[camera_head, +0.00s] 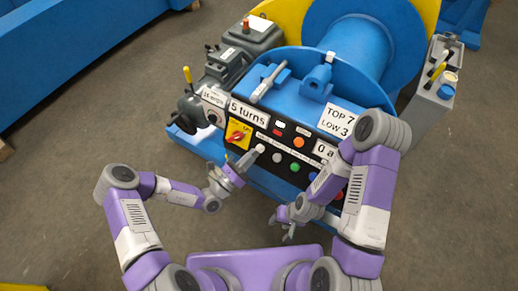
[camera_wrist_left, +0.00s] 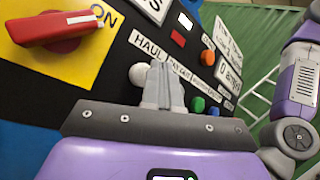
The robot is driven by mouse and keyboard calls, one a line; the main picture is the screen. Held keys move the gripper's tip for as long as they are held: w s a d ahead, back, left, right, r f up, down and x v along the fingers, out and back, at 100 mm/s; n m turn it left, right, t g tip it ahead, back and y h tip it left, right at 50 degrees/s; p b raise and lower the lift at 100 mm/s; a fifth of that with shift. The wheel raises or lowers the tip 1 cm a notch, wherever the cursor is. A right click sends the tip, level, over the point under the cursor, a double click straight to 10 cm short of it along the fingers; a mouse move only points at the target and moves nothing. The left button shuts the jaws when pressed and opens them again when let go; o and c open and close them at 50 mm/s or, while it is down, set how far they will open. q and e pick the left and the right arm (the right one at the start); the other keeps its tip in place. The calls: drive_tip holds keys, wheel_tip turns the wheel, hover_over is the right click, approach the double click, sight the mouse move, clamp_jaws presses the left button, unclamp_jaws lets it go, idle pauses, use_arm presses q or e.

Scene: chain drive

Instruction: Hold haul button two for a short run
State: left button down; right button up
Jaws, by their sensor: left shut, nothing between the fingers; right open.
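The black control panel (camera_head: 262,128) on the blue winch carries a row of round buttons. A white button (camera_wrist_left: 138,75) sits below the HAUL label (camera_wrist_left: 149,44) in the left wrist view. My left gripper (camera_head: 256,152) is shut and empty, its tips at the left end of the row. In the left wrist view the shut fingers (camera_wrist_left: 161,75) overlap the white button's right edge and hide the panel beside it. I cannot tell whether they touch a button. My right gripper (camera_head: 284,228) is open and empty, below and in front of the panel.
A yellow plate with a red rotary switch (camera_head: 238,134) is left of the buttons. Green (camera_head: 294,167) and blue (camera_head: 312,176) buttons lie further right, with an orange button (camera_head: 299,142) above. The winch drum (camera_head: 362,45) stands behind. The floor at left is clear.

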use_arm(q)
drive_tip(key=shift+w, duration=0.1)
drive_tip(key=shift+w+d+f, duration=0.2)
drive_tip(key=shift+w, duration=0.05)
drive_tip(key=shift+w+d+f, duration=0.2)
drive_tip(key=shift+w+d, duration=0.1)
drive_tip(key=shift+w, duration=0.05)
idle(1.0)
drive_tip(key=shift+s+a+r, duration=0.1)
idle(3.3)
drive_tip(key=shift+s+a+r+p, duration=0.4)
drive_tip(key=shift+s+p, duration=0.2)
drive_tip(key=shift+p, duration=0.1)
drive_tip(key=s+a+r+p, duration=0.1)
drive_tip(key=p, duration=0.1)
drive_tip(key=s+a+r+p, duration=0.1)
drive_tip(key=s, duration=0.1)
drive_tip(key=shift+s+a+p, duration=0.3)
drive_tip(key=shift+a+p, duration=0.05)
